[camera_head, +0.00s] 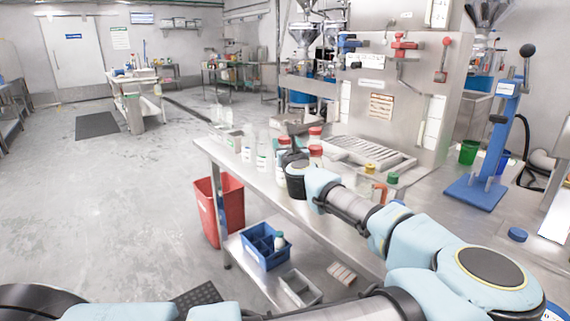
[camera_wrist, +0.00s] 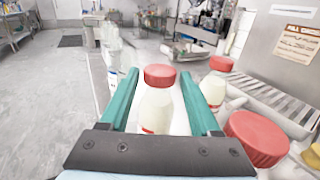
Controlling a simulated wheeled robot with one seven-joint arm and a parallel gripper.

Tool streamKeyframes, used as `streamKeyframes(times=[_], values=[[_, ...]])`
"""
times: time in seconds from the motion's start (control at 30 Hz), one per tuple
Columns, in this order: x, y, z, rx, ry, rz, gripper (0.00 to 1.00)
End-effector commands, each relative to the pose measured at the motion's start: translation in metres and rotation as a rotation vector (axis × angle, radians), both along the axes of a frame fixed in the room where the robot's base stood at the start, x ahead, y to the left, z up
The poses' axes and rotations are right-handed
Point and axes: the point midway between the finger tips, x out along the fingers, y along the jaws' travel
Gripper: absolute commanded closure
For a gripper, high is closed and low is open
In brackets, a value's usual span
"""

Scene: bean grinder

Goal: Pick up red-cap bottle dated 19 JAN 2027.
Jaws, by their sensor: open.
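Several white bottles with red caps stand on the steel table. In the wrist view one red-cap bottle (camera_wrist: 157,103) stands upright between the two green fingers of my gripper (camera_wrist: 161,100). The fingers are open, with a gap showing on both sides of it. A second red-cap bottle (camera_wrist: 216,84) stands just right of the right finger. A third red-cap bottle (camera_wrist: 255,140) is nearer, at the lower right. In the head view red caps (camera_head: 315,151) show beside my gripper (camera_head: 291,156), which partly hides the bottles. No date can be read on any label.
Clear bottles (camera_wrist: 112,55) stand left of the left finger, near the steel table's (camera_head: 237,160) edge. A white slatted rack (camera_head: 365,153) lies to the right. Yellow-cap (camera_head: 369,169) and green-cap (camera_head: 392,179) bottles stand nearer. A red bin (camera_head: 232,200) is below.

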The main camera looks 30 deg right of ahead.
Motion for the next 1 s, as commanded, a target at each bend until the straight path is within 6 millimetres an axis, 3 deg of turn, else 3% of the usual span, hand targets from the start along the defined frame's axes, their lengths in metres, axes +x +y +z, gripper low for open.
streamKeyframes(times=[0.13,0.4,0.9,1.0], values=[[0.016,-0.005,0.002,-0.002,0.000,0.001,0.36],[0.018,-0.006,0.001,-0.001,0.000,0.000,0.36],[0.018,-0.006,0.001,-0.002,0.001,0.001,0.93],[0.018,-0.006,0.001,-0.002,0.001,0.001,1.00]])
